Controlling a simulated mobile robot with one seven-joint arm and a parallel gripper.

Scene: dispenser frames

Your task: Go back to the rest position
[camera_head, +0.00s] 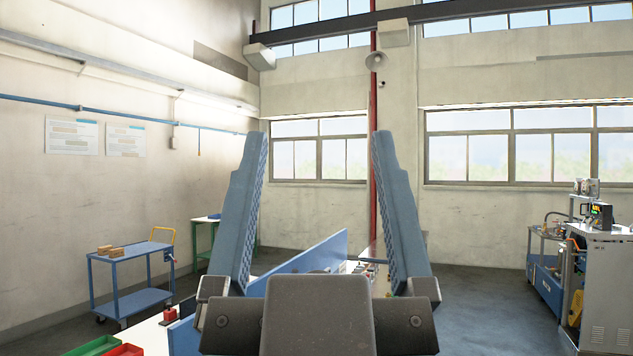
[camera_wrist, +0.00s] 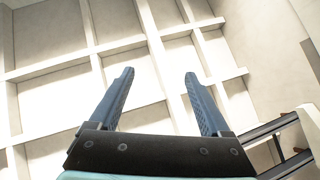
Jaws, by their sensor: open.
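My gripper (camera_head: 316,140) stands large in the middle of the head view. Its two blue ribbed fingers point up and are spread wide, with nothing between them. The wrist view also shows my gripper (camera_wrist: 158,75) open and empty, its fingers pointing at a pale beamed ceiling (camera_wrist: 120,45). My gripper touches nothing that I can see. Its body hides part of the workbench behind it.
A workbench with a blue panel (camera_head: 310,252) lies behind my gripper. A green bin (camera_head: 95,346) and a red bin (camera_head: 125,350) show at the lower left. A blue cart (camera_head: 130,300) stands left, a grey machine cabinet (camera_head: 608,290) right. Floor (camera_head: 480,290) right of centre is clear.

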